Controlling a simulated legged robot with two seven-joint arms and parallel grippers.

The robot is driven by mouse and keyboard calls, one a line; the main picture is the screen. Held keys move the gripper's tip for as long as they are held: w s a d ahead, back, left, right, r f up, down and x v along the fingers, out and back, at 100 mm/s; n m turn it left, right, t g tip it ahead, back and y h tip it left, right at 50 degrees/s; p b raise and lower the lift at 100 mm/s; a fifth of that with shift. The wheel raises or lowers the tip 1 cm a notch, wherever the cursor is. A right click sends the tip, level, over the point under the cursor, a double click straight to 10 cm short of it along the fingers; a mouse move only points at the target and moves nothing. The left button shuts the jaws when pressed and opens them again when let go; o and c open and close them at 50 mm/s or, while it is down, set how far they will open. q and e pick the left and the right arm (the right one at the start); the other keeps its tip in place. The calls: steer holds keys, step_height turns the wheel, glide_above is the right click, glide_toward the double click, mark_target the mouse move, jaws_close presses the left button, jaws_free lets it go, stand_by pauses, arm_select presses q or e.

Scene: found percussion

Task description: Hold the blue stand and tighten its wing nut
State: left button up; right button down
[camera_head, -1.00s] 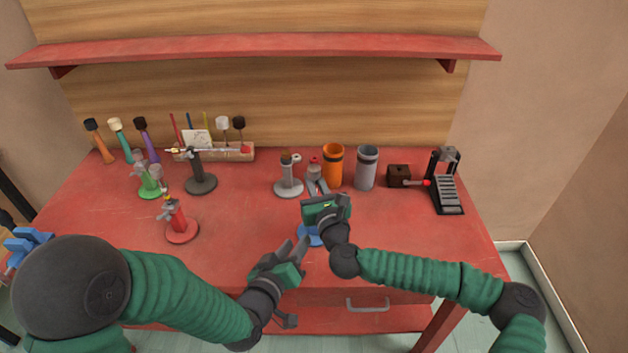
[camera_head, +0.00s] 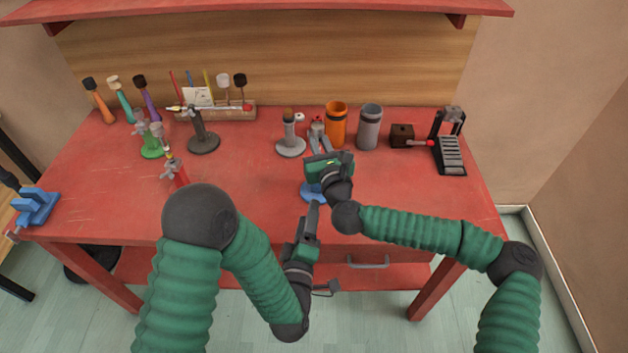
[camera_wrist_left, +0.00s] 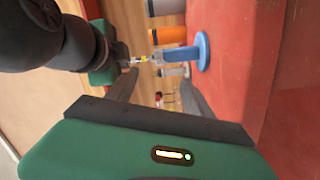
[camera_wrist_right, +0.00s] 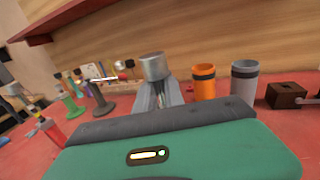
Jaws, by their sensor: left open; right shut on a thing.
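The blue stand stands upright on the red table; in the head view only part of its round blue base (camera_head: 308,193) shows. The left wrist view shows its base (camera_wrist_left: 202,51) and short blue post, with a small metal and yellow part (camera_wrist_left: 143,59), perhaps the wing nut, by my right gripper. My right gripper (camera_head: 319,142) is shut on the upper part of the stand; a grey metal cylinder (camera_wrist_right: 154,67) shows at its fingertips. My left gripper (camera_head: 313,210) is open and empty, just in front of the stand, its fingers pointing towards it. The exact grip is hidden.
Behind are a grey stand (camera_head: 290,148), an orange cup (camera_head: 336,128) and a grey cup (camera_head: 369,130). A red stand (camera_head: 181,176), a green stand (camera_head: 151,149) and a dark stand (camera_head: 203,142) are at left. A blue vise-like thing (camera_head: 35,208) sits at the left edge.

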steer(key=shift+a, duration=0.1)
arm_select(q)
steer(key=w+d, duration=0.1)
steer(key=w, duration=1)
steer(key=shift+w+d, duration=0.1)
jaws_close()
arm_select(e)
steer(key=shift+r, duration=0.1)
arm_select(q)
steer(key=shift+m, duration=0.4)
steer(key=m, duration=1.2)
steer(key=shift+f, duration=0.1)
steer(key=shift+m, duration=0.4)
